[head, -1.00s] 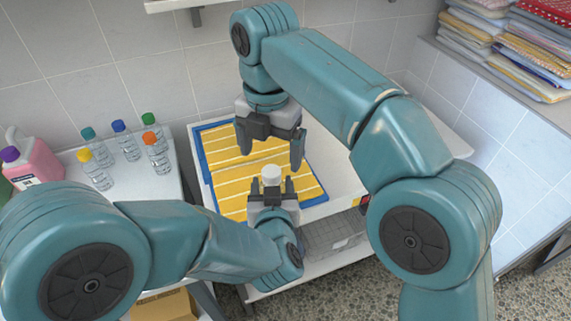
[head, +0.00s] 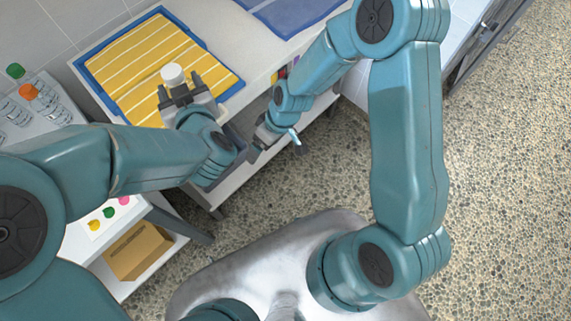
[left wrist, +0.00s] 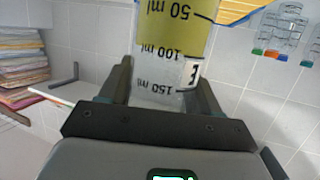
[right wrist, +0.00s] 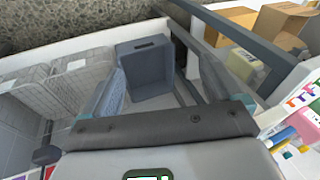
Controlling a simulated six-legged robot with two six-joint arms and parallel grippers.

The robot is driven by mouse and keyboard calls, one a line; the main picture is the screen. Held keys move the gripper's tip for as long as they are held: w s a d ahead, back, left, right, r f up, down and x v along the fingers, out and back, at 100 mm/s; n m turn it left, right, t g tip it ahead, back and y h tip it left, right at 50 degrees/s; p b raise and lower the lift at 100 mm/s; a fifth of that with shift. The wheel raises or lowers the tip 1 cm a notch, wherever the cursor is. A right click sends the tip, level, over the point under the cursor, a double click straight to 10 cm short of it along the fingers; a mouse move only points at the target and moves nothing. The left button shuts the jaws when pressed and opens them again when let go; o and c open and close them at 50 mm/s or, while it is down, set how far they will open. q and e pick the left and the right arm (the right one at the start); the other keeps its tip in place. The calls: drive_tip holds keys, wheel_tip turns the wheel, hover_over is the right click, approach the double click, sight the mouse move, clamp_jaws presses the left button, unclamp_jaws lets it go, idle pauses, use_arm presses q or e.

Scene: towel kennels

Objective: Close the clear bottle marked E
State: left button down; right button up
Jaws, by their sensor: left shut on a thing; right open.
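My left gripper (head: 181,88) is shut on the clear bottle marked E and holds it over or at the yellow striped towel. In the head view the bottle's white top (head: 173,74) shows above the fingers; I cannot tell whether it is a seated cap. In the left wrist view the bottle (left wrist: 172,55) shows upside down, with volume marks, an E label and yellow in its lower part. My right gripper (head: 273,147) is open and empty, low beside the table's front edge. In the right wrist view its fingers (right wrist: 160,92) are spread before a grey bin (right wrist: 143,68).
The yellow towel (head: 150,45) lies on a blue mat on the white table. Small bottles with coloured caps (head: 35,95) stand on the left table. A cardboard box (head: 138,252) sits on its lower shelf. White wire baskets (right wrist: 75,80) stand beside the grey bin.

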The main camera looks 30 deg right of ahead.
use_arm(q)
drive_tip(key=shift+s+r, duration=0.2)
drive_tip(key=shift+s, duration=0.05)
drive_tip(key=shift+w+f, duration=0.15)
drive_tip(key=shift+w, duration=0.05)
drive_tip(key=shift+s, duration=0.2)
drive_tip(key=shift+w, duration=0.1)
use_arm(e)
drive_tip(key=s+f+m, duration=0.6)
drive_tip(key=s+f, duration=0.1)
drive_tip(key=s, duration=0.6)
drive_tip(key=shift+s+a+f+m, duration=0.15)
drive_tip(key=shift+s+a+m, duration=0.15)
drive_tip(key=shift+s, duration=0.05)
use_arm(q)
drive_tip(key=shift+w, duration=0.1)
